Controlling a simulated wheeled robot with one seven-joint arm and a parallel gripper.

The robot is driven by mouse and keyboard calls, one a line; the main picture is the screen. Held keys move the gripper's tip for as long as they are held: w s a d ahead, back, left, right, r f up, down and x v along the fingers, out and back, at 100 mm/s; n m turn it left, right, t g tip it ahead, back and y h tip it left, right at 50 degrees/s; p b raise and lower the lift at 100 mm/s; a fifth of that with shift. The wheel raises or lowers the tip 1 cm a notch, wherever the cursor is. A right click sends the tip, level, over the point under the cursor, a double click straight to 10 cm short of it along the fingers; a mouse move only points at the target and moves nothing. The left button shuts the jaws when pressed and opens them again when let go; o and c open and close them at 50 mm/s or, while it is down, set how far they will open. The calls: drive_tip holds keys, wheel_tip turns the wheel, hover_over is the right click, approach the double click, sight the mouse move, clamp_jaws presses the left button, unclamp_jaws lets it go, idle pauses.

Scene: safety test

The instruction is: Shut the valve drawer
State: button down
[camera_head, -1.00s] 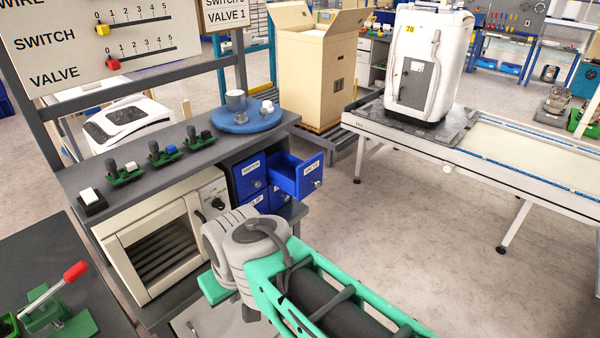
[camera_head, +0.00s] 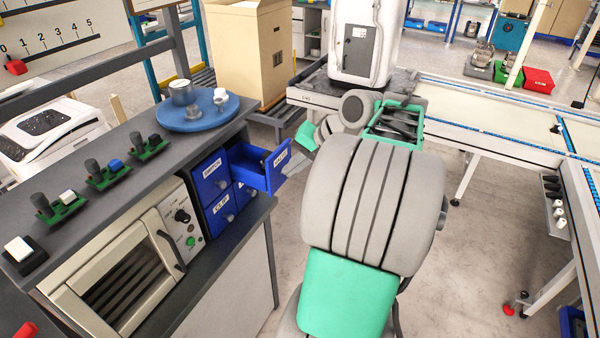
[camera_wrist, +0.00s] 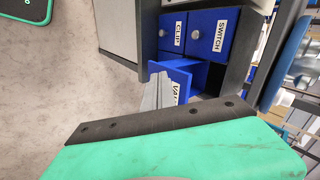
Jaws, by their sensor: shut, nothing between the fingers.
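The blue valve drawer (camera_head: 262,167) stands pulled out from the upper right of the small drawer cabinet under the bench top. Its labelled front also shows in the wrist view (camera_wrist: 182,78), with the label partly covered. My gripper (camera_head: 296,163) is just outside the drawer front, partly hidden by my arm. In the wrist view, its grey fingers (camera_wrist: 158,94) are together and empty, right by the drawer's label. I cannot tell whether they touch the front.
The switch drawer (camera_head: 212,171) and clip drawer (camera_head: 222,208) are shut. A blue round stand (camera_head: 197,114) with metal parts sits on the bench above. An oven-like box (camera_head: 125,270) is left of the drawers. A conveyor (camera_head: 465,105) stands behind my arm.

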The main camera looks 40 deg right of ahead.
drive_tip(key=s+d+m+t, duration=0.2)
drive_tip(key=s+d+m, duration=0.1)
drive_tip(key=s+d, duration=0.55)
drive_tip(key=w+a+f, duration=0.3)
drive_tip(key=w+f, duration=0.3)
drive_tip(key=w, duration=0.5)
drive_tip(key=shift+a+b, duration=0.2)
drive_tip(key=shift+b, duration=0.1)
drive_tip(key=shift+w+r, duration=0.1)
drive_tip(key=shift+w, duration=0.05)
